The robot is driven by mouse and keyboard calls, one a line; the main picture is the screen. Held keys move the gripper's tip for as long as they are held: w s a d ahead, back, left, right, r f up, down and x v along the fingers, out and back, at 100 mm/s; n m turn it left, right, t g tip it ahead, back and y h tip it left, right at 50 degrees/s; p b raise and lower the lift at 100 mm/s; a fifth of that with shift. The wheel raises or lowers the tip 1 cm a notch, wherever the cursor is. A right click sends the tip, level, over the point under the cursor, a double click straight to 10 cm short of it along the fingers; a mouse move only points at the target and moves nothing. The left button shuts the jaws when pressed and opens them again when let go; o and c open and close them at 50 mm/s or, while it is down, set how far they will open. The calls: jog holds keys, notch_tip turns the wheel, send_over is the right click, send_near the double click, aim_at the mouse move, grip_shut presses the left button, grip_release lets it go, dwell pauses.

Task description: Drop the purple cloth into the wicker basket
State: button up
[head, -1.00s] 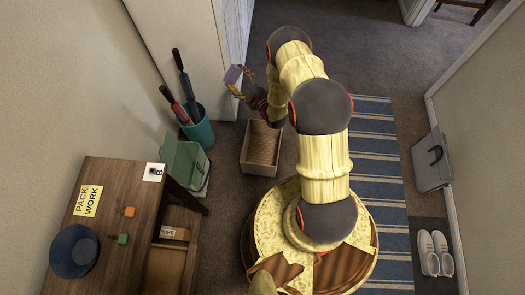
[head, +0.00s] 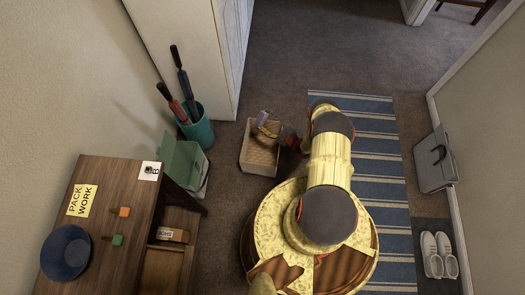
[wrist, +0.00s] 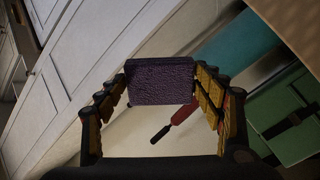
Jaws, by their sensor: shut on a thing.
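The purple cloth (wrist: 160,84) looks like a folded, textured block between my fingers in the wrist view. In the head view the cloth (head: 263,118) shows small and pale purple at the fingertips. My gripper (head: 266,126) is shut on it. The wicker basket (head: 259,160) is an open, light brown rectangular box on the carpet. In the head view, my gripper and the cloth overlap the basket's far end. How high they are above its rim is hard to tell. The basket is not clearly seen in the wrist view.
A teal bin (head: 201,133) with umbrellas and a green box (head: 183,165) stand left of the basket. A white cabinet (head: 190,50) is behind. A wooden desk (head: 110,190) is at the left. A striped rug (head: 375,190) and grey caddy (head: 434,165) are at the right.

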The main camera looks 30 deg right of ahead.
jog(key=s+f+b, duration=0.4)
jog(key=f+b, duration=0.1)
jog(key=f, duration=0.7)
jog(key=shift+s+a+y, duration=0.25)
jog(key=shift+s+y, duration=0.05)
jog(key=shift+s, duration=0.05)
jog(key=o, duration=1.1)
jog(key=shift+r, duration=4.95)
